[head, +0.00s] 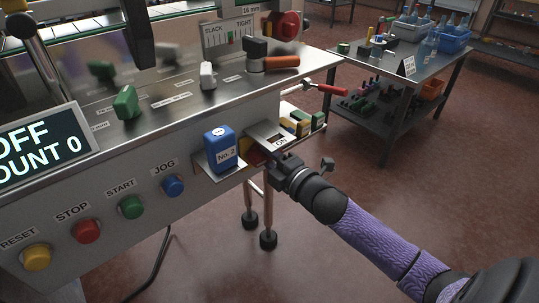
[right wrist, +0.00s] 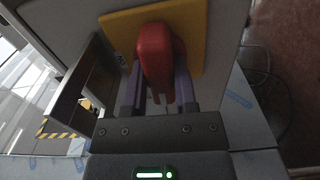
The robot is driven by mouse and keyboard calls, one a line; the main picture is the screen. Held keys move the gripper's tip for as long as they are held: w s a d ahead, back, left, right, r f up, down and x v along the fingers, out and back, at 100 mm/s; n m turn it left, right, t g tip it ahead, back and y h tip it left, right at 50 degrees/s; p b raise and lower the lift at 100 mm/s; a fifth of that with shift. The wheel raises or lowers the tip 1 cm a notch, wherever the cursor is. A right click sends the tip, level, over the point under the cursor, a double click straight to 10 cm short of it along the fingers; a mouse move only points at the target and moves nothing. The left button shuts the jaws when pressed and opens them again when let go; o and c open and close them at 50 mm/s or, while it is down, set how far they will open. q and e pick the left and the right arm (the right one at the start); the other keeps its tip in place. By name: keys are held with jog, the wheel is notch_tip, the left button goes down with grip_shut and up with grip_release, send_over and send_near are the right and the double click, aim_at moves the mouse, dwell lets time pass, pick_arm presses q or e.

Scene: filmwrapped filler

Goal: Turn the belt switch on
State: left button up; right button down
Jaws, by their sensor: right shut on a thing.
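The belt switch is a red handle (right wrist: 155,60) on a yellow plate (right wrist: 197,40) in the right wrist view. My right gripper (right wrist: 160,95) is shut on the red handle, with one finger on each side of it. In the head view my right gripper (head: 277,164) reaches the switch on the machine's front. It hides most of the red handle; a bit of yellow plate (head: 254,158) shows. A display (head: 45,148) reads OFF and COUNT 0. My left gripper is not in view.
A blue No. 2 block (head: 223,150) sits on a small shelf left of the switch. Reset, stop, start and jog buttons (head: 131,207) line the panel. Small coloured blocks (head: 300,122) lie right of the guard. A side table (head: 420,55) stands behind; the floor is clear at right.

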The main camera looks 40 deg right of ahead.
jog(key=m+p, duration=0.3)
jog(key=m, duration=0.1)
jog(key=shift+r, duration=0.2)
jog(key=m+p, duration=0.2)
jog(key=m, duration=0.1)
jog(key=shift+m, duration=0.3)
jog(key=m+p, duration=0.1)
jog(key=m, duration=0.1)
jog(key=shift+f+m+p, duration=0.1)
jog(key=shift+m+p, duration=0.25)
jog(key=shift+m, duration=0.85)
jog(key=shift+f+m+p, duration=0.1)
jog(key=shift+m+p, duration=0.4)
jog(key=shift+m, duration=0.4)
jog(key=m, duration=0.2)
jog(key=shift+m, duration=0.4)
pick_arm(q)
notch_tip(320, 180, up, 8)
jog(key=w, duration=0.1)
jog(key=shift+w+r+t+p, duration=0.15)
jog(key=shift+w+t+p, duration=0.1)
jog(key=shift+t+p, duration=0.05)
pick_arm(e)
jog(key=shift+m, duration=0.3)
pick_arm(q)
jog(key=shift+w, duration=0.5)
pick_arm(e)
jog(key=shift+f, duration=0.1)
